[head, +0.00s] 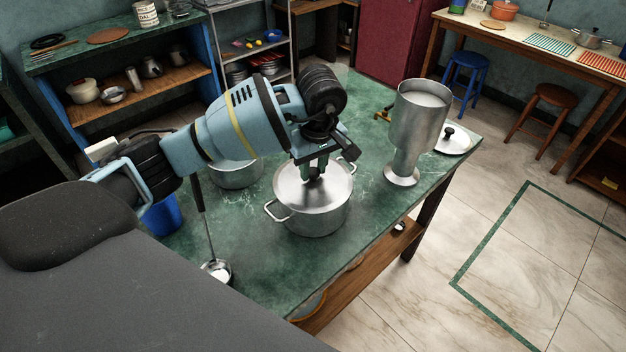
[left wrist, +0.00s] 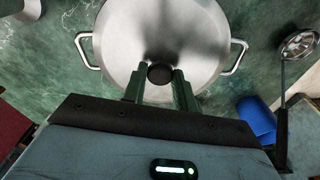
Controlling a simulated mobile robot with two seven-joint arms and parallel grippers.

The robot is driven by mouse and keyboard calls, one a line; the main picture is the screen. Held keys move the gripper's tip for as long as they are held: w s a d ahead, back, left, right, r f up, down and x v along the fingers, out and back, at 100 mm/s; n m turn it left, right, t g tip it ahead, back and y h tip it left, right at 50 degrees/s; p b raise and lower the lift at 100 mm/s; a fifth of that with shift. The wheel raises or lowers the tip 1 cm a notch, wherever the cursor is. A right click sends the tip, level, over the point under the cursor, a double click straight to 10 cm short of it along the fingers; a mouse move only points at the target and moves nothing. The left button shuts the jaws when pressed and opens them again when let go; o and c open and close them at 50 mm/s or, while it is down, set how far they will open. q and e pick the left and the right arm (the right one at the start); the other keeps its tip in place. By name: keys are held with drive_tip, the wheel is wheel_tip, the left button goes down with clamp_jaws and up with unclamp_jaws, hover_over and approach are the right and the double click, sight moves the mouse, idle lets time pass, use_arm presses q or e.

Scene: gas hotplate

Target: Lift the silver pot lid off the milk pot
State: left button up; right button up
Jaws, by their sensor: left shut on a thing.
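The silver pot lid (head: 330,192) sits on the milk pot (head: 318,220), a silver pot with two side handles on the green table. I see no gap between lid and rim. My left gripper (head: 313,176) comes down over the lid, shut on its dark knob. In the left wrist view the lid (left wrist: 185,35) fills the top middle, and the gripper's fingers (left wrist: 160,85) stand on either side of the knob (left wrist: 160,73). The pot's handles (left wrist: 86,51) show at both sides. My right gripper is not in view.
A tall metal vessel with white contents (head: 408,125) stands to the right. Behind it lies another lid with a black knob (head: 453,143). A second pot (head: 235,177) stands at the left, with a ladle (head: 216,268) and a blue container (head: 162,216) near it. The table's edge runs close in front.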

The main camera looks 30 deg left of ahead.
sight(313, 171)
use_arm(q)
drive_tip(key=shift+c, duration=1)
drive_tip(key=shift+r, duration=0.15)
wheel_tip(313, 171, up, 10)
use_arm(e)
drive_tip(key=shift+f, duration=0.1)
